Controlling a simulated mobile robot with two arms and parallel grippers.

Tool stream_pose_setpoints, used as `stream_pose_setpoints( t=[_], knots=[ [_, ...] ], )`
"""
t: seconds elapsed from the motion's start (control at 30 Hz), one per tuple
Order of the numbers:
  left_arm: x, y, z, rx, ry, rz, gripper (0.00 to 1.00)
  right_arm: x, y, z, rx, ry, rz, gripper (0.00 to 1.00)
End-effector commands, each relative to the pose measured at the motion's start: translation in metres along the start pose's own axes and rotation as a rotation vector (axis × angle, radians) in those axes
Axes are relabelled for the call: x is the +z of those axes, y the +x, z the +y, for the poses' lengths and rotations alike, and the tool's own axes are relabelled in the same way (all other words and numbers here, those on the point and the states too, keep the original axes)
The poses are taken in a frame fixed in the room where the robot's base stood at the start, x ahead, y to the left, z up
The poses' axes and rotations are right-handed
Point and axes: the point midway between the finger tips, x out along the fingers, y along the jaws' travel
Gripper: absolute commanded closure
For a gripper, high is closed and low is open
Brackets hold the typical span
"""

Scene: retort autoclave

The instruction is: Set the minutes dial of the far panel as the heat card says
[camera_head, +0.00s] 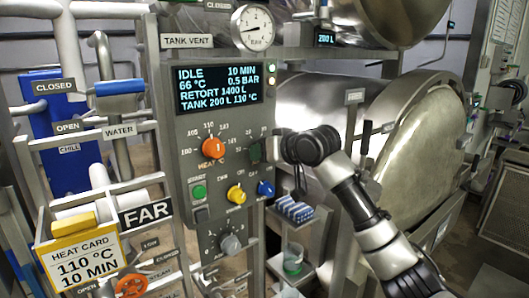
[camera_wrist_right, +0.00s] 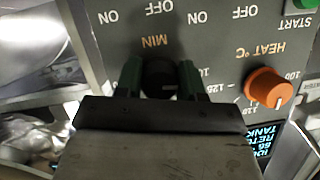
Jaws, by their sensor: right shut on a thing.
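The far panel (camera_head: 232,112) is a grey control panel beside a black FAR sign (camera_head: 145,213). Its minutes dial (camera_wrist_right: 160,76) is a dark knob below the MIN label, seen between the green fingertips in the right wrist view. My right gripper (camera_head: 258,150) reaches in from the right and is shut on this dial. The gripper mostly hides the dial in the head view, and its pointer is not clear. The heat card (camera_head: 85,262) at lower left reads 110 °C, 10 MIN. The panel screen (camera_head: 219,88) reads IDLE, 10 MIN, 66 °C. My left gripper is not in view.
The orange heat dial (camera_head: 213,149) is left of my gripper, pointing near 110. Below are a green button (camera_head: 199,192), yellow (camera_head: 236,194) and blue (camera_head: 265,188) knobs, and a grey knob (camera_head: 230,244). A steel retort (camera_head: 420,155) stands right, close behind my arm.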

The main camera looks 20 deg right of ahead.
Motion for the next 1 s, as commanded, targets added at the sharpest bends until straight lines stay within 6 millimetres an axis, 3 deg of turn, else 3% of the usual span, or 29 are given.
stream_pose_setpoints(
  t=[0.23,0.27,0.43,0.77,1.0],
  knots=[
    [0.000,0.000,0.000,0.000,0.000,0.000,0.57,0.004,0.002,0.001,0.001,-0.002,-0.010,0.85],
    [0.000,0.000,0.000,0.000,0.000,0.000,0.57,0.004,0.002,0.001,0.001,-0.002,-0.010,0.59],
    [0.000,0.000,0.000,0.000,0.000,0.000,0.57,0.003,0.001,0.000,0.001,-0.001,-0.006,0.35],
    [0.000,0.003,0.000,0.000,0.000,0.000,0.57,0.002,-0.004,0.001,0.000,0.000,-0.001,0.35],
    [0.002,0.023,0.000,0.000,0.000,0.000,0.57,0.004,-0.043,0.002,0.001,-0.003,0.002,0.35]
  ],
)
